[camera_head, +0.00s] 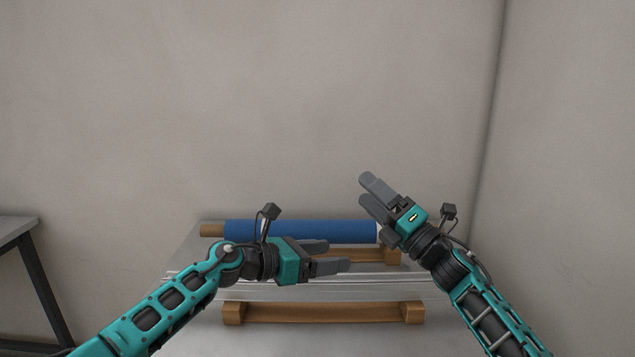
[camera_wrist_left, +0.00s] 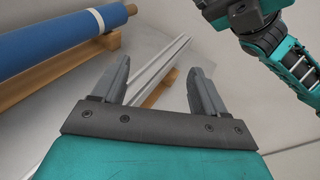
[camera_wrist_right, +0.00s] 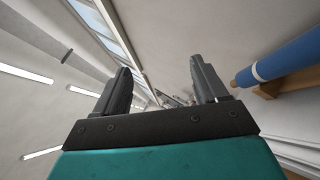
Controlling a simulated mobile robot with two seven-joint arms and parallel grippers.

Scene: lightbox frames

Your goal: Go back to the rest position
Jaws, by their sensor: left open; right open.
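My left gripper (camera_head: 330,256) is open and empty. It points to the right in the head view, in front of the table's wooden supports. Its two fingers also show apart in the left wrist view (camera_wrist_left: 157,85), with nothing between them. My right gripper (camera_head: 372,194) is open and empty. It is raised and tilted up to the left, above the right part of a blue roll. Its fingers also show apart in the right wrist view (camera_wrist_right: 163,85). The two grippers are apart from each other.
The blue roll (camera_head: 300,231) lies on a wooden rack behind the grippers; it shows in both wrist views. A second wooden rack (camera_head: 322,313) is nearer. Pale metal rails (camera_head: 390,288) run between them. Another table (camera_head: 18,228) stands at far left. Walls are behind and right.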

